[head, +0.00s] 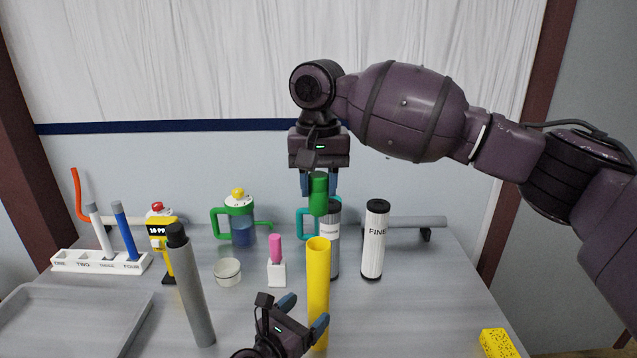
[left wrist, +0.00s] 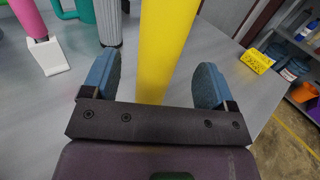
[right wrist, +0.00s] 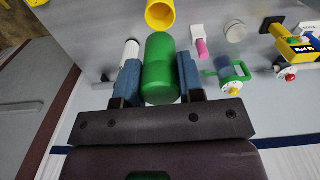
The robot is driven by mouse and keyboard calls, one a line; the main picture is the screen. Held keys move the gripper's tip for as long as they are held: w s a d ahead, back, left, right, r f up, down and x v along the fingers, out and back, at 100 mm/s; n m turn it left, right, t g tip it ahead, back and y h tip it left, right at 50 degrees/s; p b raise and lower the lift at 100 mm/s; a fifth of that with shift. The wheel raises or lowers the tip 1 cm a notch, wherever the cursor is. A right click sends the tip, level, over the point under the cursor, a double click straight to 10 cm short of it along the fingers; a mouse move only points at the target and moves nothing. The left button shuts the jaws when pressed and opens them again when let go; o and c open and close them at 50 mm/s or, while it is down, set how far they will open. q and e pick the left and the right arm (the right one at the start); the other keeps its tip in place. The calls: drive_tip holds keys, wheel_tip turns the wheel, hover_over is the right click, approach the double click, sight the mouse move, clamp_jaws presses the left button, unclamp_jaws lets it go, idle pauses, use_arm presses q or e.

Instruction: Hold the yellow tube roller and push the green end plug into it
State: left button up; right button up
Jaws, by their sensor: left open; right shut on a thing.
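The yellow tube roller (head: 318,285) stands upright on the table, its open top showing in the right wrist view (right wrist: 160,14). My left gripper (head: 306,309) is open with its fingers on either side of the tube; in the left wrist view the yellow tube (left wrist: 165,50) passes between the blue fingertips (left wrist: 158,85) with gaps on both sides. My right gripper (head: 319,185) is shut on the green end plug (head: 318,195), which hangs upright just above the tube's open top, apart from it. The plug also shows between the fingers in the right wrist view (right wrist: 160,70).
A grey tube (head: 193,290) stands left. Two white cylinders, one a filter (head: 375,240), stand behind right. A yellow block (head: 498,343) lies front right.

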sight(312, 306)
use_arm(q)
drive_tip(key=shift+x, duration=2.3)
clamp_jaws()
unclamp_jaws()
clamp_jaws()
